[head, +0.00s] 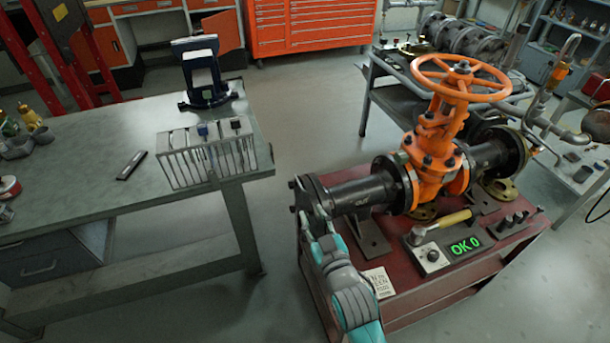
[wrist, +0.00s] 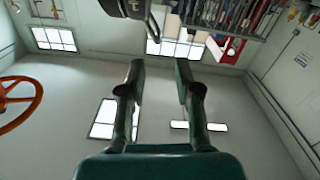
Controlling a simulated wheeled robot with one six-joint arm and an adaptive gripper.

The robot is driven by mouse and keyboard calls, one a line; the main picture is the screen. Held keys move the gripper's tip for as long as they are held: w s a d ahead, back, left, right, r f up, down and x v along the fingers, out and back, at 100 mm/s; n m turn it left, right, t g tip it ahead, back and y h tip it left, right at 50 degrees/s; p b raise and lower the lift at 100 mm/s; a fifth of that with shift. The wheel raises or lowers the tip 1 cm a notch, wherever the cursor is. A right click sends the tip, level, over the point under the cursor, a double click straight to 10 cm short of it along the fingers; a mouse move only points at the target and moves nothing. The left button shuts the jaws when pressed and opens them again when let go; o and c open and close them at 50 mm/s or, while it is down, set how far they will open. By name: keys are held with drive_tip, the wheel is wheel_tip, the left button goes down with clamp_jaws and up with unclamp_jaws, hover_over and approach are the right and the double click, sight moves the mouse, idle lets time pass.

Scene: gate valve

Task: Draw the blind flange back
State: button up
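The black blind flange (head: 308,196) shows at the left end of the black pipe (head: 350,193) in the head view. The pipe runs into the orange gate valve (head: 431,160), which has an orange handwheel (head: 461,80). My arm reaches up in front of the flange and hides part of it. My gripper (wrist: 160,75) is open and empty in the wrist view, its two dark fingers apart. The orange handwheel also shows at the left edge of the wrist view (wrist: 18,103). I cannot tell the gap between fingers and flange.
The red stand (head: 430,290) holds the valve, a box reading "OK 0" (head: 447,245) and a yellow-handled tool (head: 450,222). A grey workbench (head: 80,180) with a wire rack (head: 208,160) stands left. Floor is clear between bench and stand.

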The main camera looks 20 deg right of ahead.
sight(300, 185)
drive_tip(key=w, duration=1.1)
drive_tip(key=shift+w+d+r, duration=0.15)
drive_tip(key=shift+w, duration=0.05)
